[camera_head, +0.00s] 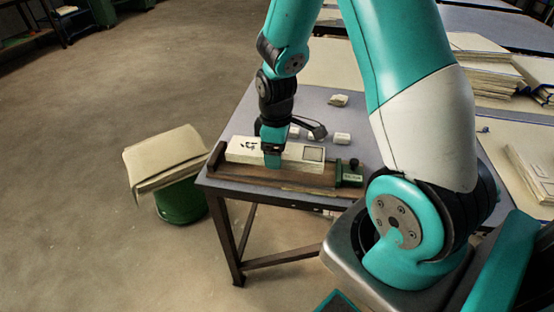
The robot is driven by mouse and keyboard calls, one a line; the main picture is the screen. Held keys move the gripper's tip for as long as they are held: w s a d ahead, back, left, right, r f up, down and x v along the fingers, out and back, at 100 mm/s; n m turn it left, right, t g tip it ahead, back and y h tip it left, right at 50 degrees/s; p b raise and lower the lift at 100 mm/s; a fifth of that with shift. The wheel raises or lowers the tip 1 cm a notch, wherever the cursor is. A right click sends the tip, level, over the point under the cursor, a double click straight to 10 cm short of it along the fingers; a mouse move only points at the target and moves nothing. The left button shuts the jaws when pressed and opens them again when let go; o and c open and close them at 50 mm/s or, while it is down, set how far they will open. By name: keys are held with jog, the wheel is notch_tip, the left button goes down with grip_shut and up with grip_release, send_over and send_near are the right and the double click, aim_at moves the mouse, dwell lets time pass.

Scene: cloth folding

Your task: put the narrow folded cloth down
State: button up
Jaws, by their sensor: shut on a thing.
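A narrow pale folded cloth (303,157), looking like a flat block with dark marks on top, lies along a brown wooden holder (230,174) at the table's front edge. My gripper (272,158) points down at the middle of the cloth, shut on it. A teal finger shows over its front side. The far finger is hidden. I cannot tell whether the cloth's underside rests fully on the holder.
A green clamp part (350,173) sits at the holder's right end. Small white blocks (342,138) and a stone-like lump (338,100) lie behind on the grey table (235,120). A green bin with a cream bundle (165,160) stands left. Paper stacks (480,80) lie right.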

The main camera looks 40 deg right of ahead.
jog(key=shift+f, duration=1.5)
jog(key=shift+f+b, duration=0.25)
jog(key=shift+b, duration=0.1)
jog(key=o, duration=0.9)
jog(key=shift+f, duration=0.1)
jog(key=shift+c, duration=0.2)
jog(key=shift+o, duration=0.6)
notch_tip(320, 180, up, 12)
jog(key=shift+a+r+p, duration=0.1)
jog(key=shift+r+p, duration=0.15)
jog(key=shift+p, duration=0.8)
jog(key=s+a+r+y, duration=0.2)
jog(key=s+a+r, duration=0.4)
jog(key=s+a, duration=0.2)
jog(key=s+a+r+y, duration=0.2)
jog(key=s+a+r, duration=0.4)
jog(key=a, duration=0.6)
jog(key=shift+s+a+r+m, duration=0.2)
jog(key=shift+s+r+m, duration=0.15)
jog(key=shift+s, duration=0.8)
